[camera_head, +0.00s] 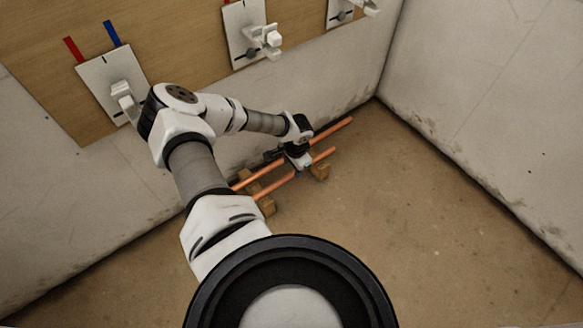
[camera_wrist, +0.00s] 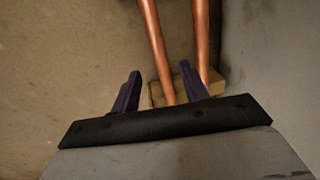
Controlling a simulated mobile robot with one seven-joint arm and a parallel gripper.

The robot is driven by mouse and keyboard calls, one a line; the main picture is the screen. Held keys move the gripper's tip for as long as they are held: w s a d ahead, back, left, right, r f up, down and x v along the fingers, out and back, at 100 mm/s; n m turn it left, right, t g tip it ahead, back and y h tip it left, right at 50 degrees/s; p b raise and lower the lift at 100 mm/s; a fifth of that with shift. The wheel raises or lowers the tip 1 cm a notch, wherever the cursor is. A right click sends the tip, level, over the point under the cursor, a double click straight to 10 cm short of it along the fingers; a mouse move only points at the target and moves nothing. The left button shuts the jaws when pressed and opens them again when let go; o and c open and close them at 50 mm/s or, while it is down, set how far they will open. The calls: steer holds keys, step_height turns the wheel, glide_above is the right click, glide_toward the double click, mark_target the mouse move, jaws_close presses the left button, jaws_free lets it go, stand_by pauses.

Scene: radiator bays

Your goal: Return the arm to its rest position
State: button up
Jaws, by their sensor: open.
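My arm reaches out from the bottom of the head view toward the back wall, bent at the elbow. My gripper (camera_head: 300,168) is low over two copper pipes near the floor. In the wrist view its two dark purple fingers (camera_wrist: 159,92) stand apart, with one copper pipe (camera_wrist: 158,50) showing between them and the other copper pipe (camera_wrist: 201,40) passing by the right finger. I cannot tell whether the fingers touch a pipe. The part of the pipes under my gripper is hidden in the head view.
The pipes lie on wooden blocks (camera_head: 320,172) on the brown floor (camera_head: 400,230). A wooden board (camera_head: 180,30) on the wall carries white plates with valves (camera_head: 268,40) and red and blue pipe stubs (camera_head: 72,48). A wall (camera_head: 490,90) closes the right side. The floor at right is clear.

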step_height(320, 180, up, 8)
steer(key=p, duration=0.2)
steer(key=shift+s+d, duration=0.3)
steer(key=shift+s, duration=0.15)
steer(key=shift+d, duration=0.1)
